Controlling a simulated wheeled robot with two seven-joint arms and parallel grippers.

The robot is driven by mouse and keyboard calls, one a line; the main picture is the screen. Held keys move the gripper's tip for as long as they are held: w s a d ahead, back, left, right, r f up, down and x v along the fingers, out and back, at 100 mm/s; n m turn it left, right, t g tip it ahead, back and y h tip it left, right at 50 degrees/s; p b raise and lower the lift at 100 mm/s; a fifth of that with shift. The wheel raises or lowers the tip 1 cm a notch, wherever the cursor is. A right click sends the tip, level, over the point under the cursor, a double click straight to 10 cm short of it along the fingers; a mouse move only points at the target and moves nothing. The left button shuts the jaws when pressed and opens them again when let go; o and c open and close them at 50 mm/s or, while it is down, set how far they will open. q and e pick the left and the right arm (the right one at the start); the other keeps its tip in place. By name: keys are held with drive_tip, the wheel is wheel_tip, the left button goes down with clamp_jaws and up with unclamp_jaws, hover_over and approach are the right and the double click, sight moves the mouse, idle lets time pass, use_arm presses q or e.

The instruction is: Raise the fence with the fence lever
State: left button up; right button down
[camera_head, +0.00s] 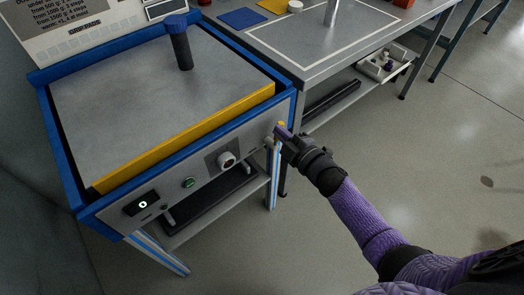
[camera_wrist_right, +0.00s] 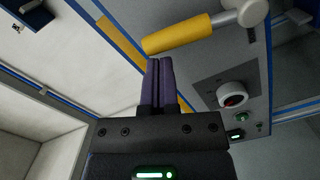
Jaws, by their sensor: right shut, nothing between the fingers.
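The fence lever (camera_wrist_right: 180,34) has a yellow cylindrical grip on a pale metal hub. It shows at the top of the right wrist view. In the head view only a small yellow bit of the lever (camera_head: 282,124) shows at the right end of the front panel, the rest hidden by my gripper. A yellow bar (camera_head: 185,138), seemingly the fence, runs along the plate's front edge. My right gripper (camera_head: 280,130) is shut and empty. Its purple fingertips (camera_wrist_right: 160,62) are close by the grip; I cannot tell whether they touch. My left gripper is out of view.
The front panel carries a red-and-white knob (camera_head: 227,160), a green button (camera_head: 188,183) and a small display (camera_head: 142,203). A dark post with a blue top (camera_head: 180,45) stands on the plate. A grey workbench (camera_head: 300,50) is to the right. The floor in front is clear.

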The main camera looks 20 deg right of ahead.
sight(275, 115)
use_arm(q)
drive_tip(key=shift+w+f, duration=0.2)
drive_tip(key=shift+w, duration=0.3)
use_arm(e)
drive_tip(key=d+m, duration=0.2)
drive_tip(key=w+d+m, duration=0.1)
drive_tip(key=shift+f, duration=0.25)
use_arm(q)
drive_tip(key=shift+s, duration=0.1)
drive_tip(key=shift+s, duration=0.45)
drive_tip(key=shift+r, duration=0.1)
